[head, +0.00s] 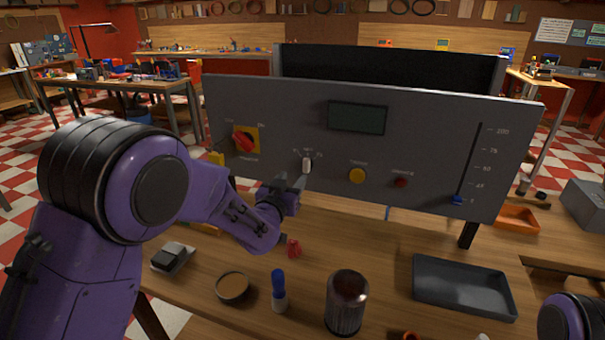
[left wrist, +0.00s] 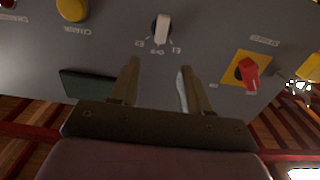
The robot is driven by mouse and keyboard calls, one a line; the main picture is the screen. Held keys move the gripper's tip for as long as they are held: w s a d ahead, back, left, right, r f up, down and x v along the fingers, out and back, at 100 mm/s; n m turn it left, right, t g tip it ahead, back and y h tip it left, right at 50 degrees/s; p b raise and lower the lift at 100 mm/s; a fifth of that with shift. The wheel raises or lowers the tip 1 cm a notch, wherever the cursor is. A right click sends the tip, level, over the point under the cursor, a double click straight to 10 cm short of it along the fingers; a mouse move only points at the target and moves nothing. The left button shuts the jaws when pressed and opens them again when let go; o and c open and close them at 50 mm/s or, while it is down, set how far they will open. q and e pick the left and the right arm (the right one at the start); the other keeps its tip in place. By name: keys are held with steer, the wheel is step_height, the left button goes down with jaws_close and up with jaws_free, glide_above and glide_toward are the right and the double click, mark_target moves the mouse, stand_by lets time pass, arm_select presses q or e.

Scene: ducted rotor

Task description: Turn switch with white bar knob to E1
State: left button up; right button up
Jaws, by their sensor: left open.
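The switch with the white bar knob (head: 307,164) is on the grey front panel (head: 270,120), left of the yellow button. My left gripper (head: 290,184) is just below and left of the knob in the head view. In the left wrist view, my left gripper (left wrist: 160,66) is open with nothing between its fingers, apart from the knob. My right gripper is out of view.
A red switch on a yellow plate (head: 246,139) is left of the knob. A yellow button (head: 357,175), red button (head: 400,182) and blue slider (head: 457,200) are to its right. A dark jar (head: 346,302), a blue-capped bottle (head: 279,290) and a black tray (head: 463,287) stand on the bench.

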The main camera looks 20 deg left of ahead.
mark_target(305, 161)
arm_select(q)
steer(key=w+p, duration=0.1)
steer(key=w, duration=0.2)
steer(key=w+p, duration=0.1)
steer(key=w, duration=0.3)
steer(key=w+p, duration=0.1)
steer(key=w, duration=0.2)
steer(key=shift+w+d+p, duration=0.25)
steer(key=shift+p, duration=0.15)
steer(key=shift+a, duration=0.1)
jaws_close()
